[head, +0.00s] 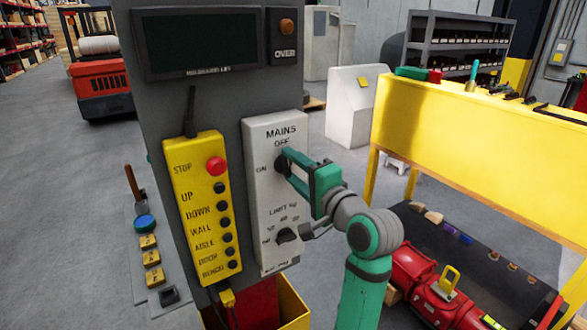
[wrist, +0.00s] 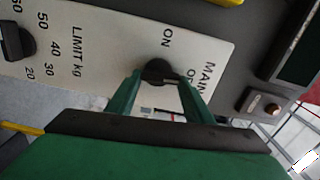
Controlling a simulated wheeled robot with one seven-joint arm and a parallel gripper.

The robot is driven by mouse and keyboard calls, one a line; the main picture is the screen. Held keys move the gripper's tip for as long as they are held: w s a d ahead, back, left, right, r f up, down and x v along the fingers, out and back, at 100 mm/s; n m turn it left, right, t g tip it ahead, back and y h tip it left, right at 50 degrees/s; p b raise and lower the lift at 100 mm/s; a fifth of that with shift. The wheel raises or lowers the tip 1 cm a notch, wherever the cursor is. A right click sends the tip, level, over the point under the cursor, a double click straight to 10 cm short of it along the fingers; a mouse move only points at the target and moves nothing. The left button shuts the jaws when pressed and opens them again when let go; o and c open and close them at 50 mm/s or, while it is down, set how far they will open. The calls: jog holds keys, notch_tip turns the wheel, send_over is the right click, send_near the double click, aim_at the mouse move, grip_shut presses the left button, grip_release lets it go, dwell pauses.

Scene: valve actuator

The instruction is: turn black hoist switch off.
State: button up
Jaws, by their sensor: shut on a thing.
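The black hoist switch (head: 280,165) is a round knob on the white MAINS panel (head: 262,135). OFF is printed above it and ON to its left. My green gripper (head: 284,162) reaches it from the right, with its fingers shut on the knob. In the wrist view the knob (wrist: 157,71) sits between the two green fingertips (wrist: 158,82), close to the ON label. The fingers partly hide the knob, and I cannot tell which label it points to.
A second black knob (head: 287,235), for LIMIT kg, is lower on the panel. A yellow pendant (head: 197,210) with a red STOP button hangs to the left. A display (head: 201,43) and an OVER lamp (head: 286,27) are above. A yellow bench (head: 465,130) stands right.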

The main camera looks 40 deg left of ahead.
jog(key=shift+f, duration=0.1)
dwell(0.3)
jog(key=o, duration=1.1)
jog(key=shift+c, duration=0.2)
jog(key=v, duration=1.1)
jog(key=shift+w, duration=0.1)
